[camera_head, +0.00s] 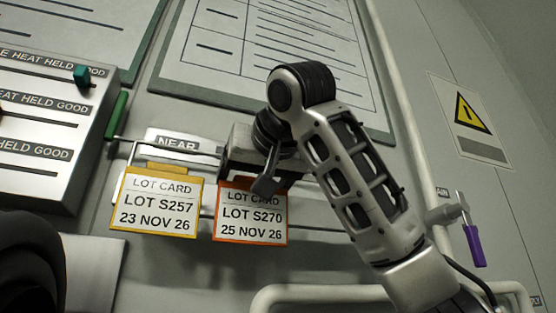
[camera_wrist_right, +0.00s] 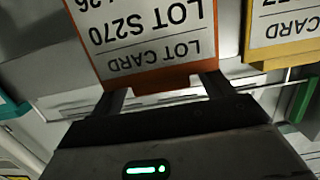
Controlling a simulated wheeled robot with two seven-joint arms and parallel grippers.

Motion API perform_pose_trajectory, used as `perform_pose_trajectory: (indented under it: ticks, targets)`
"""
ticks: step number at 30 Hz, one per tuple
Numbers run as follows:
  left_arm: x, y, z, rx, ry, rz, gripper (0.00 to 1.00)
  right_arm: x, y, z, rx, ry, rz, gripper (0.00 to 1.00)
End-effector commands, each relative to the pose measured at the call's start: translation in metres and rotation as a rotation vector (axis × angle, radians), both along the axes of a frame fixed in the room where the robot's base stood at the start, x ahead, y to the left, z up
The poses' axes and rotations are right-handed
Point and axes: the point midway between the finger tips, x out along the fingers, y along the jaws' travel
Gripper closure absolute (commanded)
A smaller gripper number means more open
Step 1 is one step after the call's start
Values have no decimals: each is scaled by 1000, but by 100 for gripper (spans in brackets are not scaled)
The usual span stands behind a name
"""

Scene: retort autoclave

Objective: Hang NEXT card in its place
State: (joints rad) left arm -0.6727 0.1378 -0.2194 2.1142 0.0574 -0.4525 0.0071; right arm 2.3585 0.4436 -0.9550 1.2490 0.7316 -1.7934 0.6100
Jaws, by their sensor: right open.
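The orange-edged lot card (camera_head: 250,217), reading LOT S270 25 NOV 26, hangs upright beside a yellow-edged card (camera_head: 156,203), reading LOT S257 23 NOV 26. My right gripper (camera_head: 262,172) is at the orange card's top edge and hides what holds it there. In the right wrist view, the orange card (camera_wrist_right: 150,50) appears upside down, with the open fingers (camera_wrist_right: 163,92) apart at its top edge; I cannot tell whether they touch it. The yellow card (camera_wrist_right: 283,28) is to the right there. My left gripper is not seen.
A thin rail (camera_head: 310,229) runs behind the cards. A panel (camera_head: 40,120) with HEAT HELD GOOD rows and a teal slider (camera_head: 82,75) is at left. A framed sheet (camera_head: 265,45) is above. A purple-handled lever (camera_head: 474,245) and white pipe (camera_head: 408,120) are at right.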

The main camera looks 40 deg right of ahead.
Motion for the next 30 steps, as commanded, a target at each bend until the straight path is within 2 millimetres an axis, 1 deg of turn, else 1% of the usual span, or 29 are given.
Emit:
perform_pose_trajectory:
  ticks: [1, 9, 11, 12, 15, 18, 21, 25, 30]
  targets:
    - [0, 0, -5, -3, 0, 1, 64, -14, 5, 1, -1, -8, 4, 20]
    - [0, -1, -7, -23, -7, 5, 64, -79, 22, 13, -2, -7, 4, 20]
    - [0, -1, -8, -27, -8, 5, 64, -92, 25, 15, -2, -6, 3, 20]
    - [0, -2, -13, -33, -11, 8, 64, -100, 26, 14, -2, -6, 0, 20]
    - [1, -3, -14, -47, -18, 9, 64, -116, 30, 17, -1, -6, 0, 20]
    - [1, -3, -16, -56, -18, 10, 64, -128, 33, 20, -1, -4, 1, 20]
    - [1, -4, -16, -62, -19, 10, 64, -134, 35, 22, -2, -3, 1, 20]
    - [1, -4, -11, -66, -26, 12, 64, -137, 36, 23, -2, -1, 2, 20]
    - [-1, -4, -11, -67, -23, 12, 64, -137, 36, 24, -2, -1, 2, 20]
